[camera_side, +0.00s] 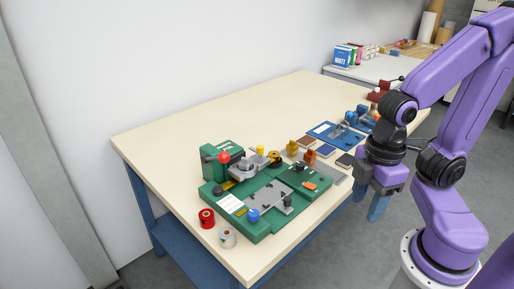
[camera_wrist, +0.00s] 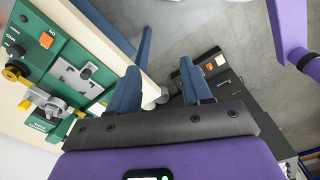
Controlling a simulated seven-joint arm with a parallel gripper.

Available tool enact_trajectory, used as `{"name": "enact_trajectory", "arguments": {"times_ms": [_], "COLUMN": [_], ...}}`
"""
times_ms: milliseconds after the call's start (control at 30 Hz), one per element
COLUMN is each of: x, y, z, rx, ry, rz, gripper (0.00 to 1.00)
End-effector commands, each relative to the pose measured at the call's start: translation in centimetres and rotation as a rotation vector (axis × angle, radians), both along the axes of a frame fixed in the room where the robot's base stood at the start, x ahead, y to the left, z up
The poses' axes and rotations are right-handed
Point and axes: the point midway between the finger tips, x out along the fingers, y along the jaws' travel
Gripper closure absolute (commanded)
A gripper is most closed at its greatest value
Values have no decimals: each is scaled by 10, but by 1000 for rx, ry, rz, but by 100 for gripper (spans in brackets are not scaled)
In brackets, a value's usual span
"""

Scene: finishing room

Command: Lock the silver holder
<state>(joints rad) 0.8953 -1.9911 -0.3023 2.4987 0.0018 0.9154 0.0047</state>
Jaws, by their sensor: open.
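The green machine (camera_side: 263,228) stands on the near end of the table and also shows at the left of the wrist view (camera_wrist: 32,62). A flat silver plate (camera_side: 266,196) with cut-out edges lies on it, with a blue knob (camera_side: 252,215) at its near end. The plate shows in the wrist view too (camera_wrist: 75,82). A silver block (camera_side: 246,168) sits farther back on the machine, beside a yellow knob. I cannot tell which silver part is the holder, or whether it is locked. My gripper (camera_side: 369,200) is open and empty, right of the machine and apart from it, fingers pointing down beyond the table edge.
A red spool (camera_side: 206,218) and a pale spool (camera_side: 228,237) stand at the near left table corner. Dark plates, small coloured blocks and a blue fixture (camera_side: 335,135) lie behind the machine. The table's far left is bare.

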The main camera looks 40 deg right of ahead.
Motion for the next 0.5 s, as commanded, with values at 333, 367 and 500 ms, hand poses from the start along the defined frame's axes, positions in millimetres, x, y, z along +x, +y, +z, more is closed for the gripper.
{"name": "enact_trajectory", "arguments": {"times_ms": [333,367,500], "x": [76,86,132], "y": [32,35,43], "z": [26,29,41], "rx": [0,0,0], "ry": [8,9,13], "rz": [-441,-495,-748], "gripper": [49,49,49]}}
